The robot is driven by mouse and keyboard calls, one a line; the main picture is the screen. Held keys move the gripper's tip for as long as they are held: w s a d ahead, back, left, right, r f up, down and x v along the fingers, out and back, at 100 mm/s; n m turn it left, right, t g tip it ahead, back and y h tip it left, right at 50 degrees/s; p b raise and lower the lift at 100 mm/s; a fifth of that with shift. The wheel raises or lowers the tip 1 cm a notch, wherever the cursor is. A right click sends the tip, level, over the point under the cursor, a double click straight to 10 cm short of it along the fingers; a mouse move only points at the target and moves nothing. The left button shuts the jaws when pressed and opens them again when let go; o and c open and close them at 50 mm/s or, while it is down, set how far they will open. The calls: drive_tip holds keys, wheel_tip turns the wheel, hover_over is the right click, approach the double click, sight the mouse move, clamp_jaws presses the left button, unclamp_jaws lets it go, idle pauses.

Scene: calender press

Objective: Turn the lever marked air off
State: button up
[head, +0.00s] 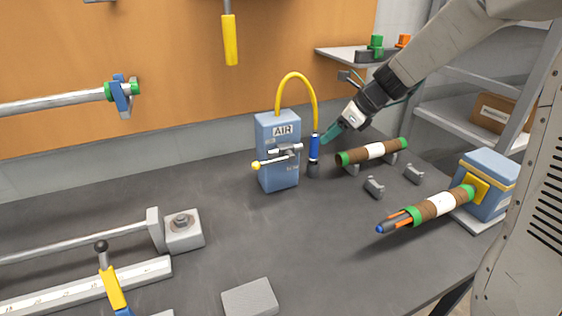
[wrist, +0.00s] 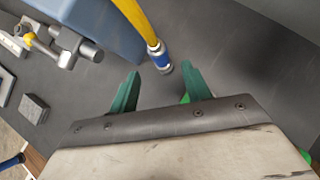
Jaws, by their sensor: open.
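The blue box marked AIR (head: 277,165) stands on the grey bench. Its lever (head: 268,162), a thin rod with a yellow ball end, points left from the silver valve on the front. In the wrist view the lever's yellow ball (wrist: 23,29) is at the upper left. A yellow hose (head: 298,76) arches from the box top down to a blue fitting (head: 314,148) at its right. My gripper (head: 328,138) is to the right of the box, beside the blue fitting. Its green fingers (wrist: 157,88) are apart with nothing between them in the wrist view. Contact with the fitting cannot be told.
A brown roll with green ends (head: 374,152) lies on supports at right. Another roll (head: 440,206) sticks out from a blue-and-yellow block (head: 490,180). A grey block (head: 250,298) lies at the front.

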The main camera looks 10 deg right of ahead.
drive_tip(key=shift+s, duration=0.1)
drive_tip(key=c, duration=0.5)
drive_tip(key=s+a+r+n, duration=0.1)
drive_tip(key=s, duration=0.1)
drive_tip(key=s+r+n, duration=0.1)
drive_tip(key=s+n, duration=0.1)
drive_tip(key=s+a+r+n, duration=0.1)
drive_tip(key=s+n, duration=0.1)
drive_tip(key=shift+s+a+r+g, duration=0.1)
drive_tip(key=shift+s+a+g, duration=0.2)
drive_tip(key=shift+s+g, duration=0.1)
clamp_jaws()
drive_tip(key=s+d+n+g+h, duration=0.2)
drive_tip(key=s+n+h, duration=0.4)
drive_tip(key=s+n, duration=1.4)
drive_tip(key=shift+s+r+n+g, duration=0.3)
drive_tip(key=shift+s+r, duration=0.05)
drive_tip(key=shift+s, duration=3.75)
